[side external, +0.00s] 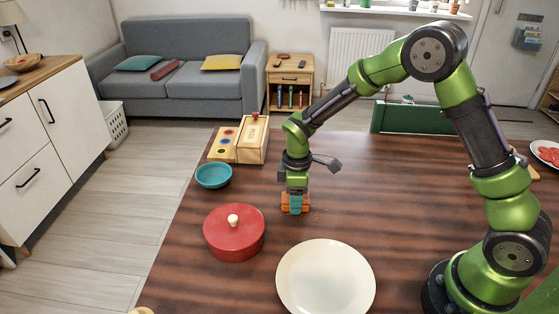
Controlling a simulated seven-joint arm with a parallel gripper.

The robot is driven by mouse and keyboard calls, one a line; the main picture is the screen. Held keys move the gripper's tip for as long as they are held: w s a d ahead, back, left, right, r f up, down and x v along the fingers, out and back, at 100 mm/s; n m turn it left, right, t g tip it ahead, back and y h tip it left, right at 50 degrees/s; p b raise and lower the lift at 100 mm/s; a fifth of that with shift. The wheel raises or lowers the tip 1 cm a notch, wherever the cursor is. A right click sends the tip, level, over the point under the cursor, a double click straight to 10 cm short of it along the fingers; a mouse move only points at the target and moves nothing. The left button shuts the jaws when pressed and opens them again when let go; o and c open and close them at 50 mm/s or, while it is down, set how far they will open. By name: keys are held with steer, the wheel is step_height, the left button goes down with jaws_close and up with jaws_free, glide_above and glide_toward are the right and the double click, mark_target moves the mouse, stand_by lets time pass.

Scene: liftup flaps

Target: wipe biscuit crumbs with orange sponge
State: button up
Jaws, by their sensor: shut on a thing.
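My gripper (295,205) points straight down and is shut on an orange sponge (287,209). The sponge is at the tabletop, near the middle of the dark wooden table (400,210). It looks in contact with the wood, but I cannot be sure. A few small reddish crumbs (317,212) lie on the table just to the right of the sponge. The sponge's far side and anything beneath it are hidden.
A red lidded pot (235,240) stands left and nearer, a cream plate (326,280) nearer. A teal bowl (213,175) and a wooden box (253,140) are at the left back. A green box (415,119) is at the far edge. The table right of the crumbs is clear.

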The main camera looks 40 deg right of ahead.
mark_target(283, 197)
steer(key=shift+w+a, duration=1.1)
steer(key=shift+a, duration=0.05)
steer(key=shift+s+d, duration=4.25)
steer(key=shift+d, duration=0.05)
steer(key=shift+s+a, duration=0.5)
steer(key=shift+s, duration=0.05)
steer(key=shift+w+a, duration=4.3)
steer(key=shift+w, duration=0.1)
steer(key=shift+s+d, duration=4.1)
steer(key=shift+d, duration=0.05)
steer(key=shift+s+d+r, duration=0.1)
steer(key=shift+r, duration=0.5)
steer(key=shift+s+d+r, duration=0.1)
steer(key=shift+r, duration=3.35)
